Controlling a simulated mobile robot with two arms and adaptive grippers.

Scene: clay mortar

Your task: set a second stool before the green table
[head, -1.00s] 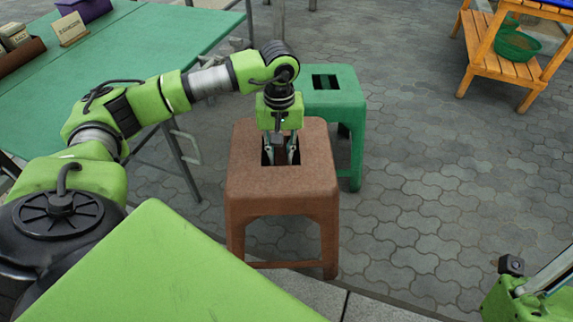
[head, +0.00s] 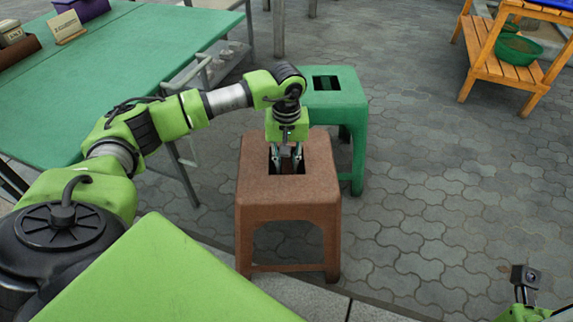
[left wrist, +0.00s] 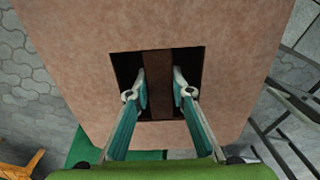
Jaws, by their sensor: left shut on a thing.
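A brown stool (head: 312,180) stands upright in the middle of the head view, with a square opening in its seat. My left gripper (head: 286,168) reaches down into that opening. In the left wrist view its two fingers (left wrist: 159,95) are on either side of the brown bar (left wrist: 158,75) across the opening, shut on it. Whether the stool's feet touch the ground is not clear. A green stool (head: 350,100) stands just behind it, partly hidden by the brown stool and my arm. The green table (head: 120,65) is at the left. My right gripper is out of view.
Boxes and a small sign (head: 67,27) stand on the table's far left. An orange wooden rack (head: 500,70) with a green bowl (head: 518,47) stands at the back right. The paved floor (head: 440,180) right of the stools is clear.

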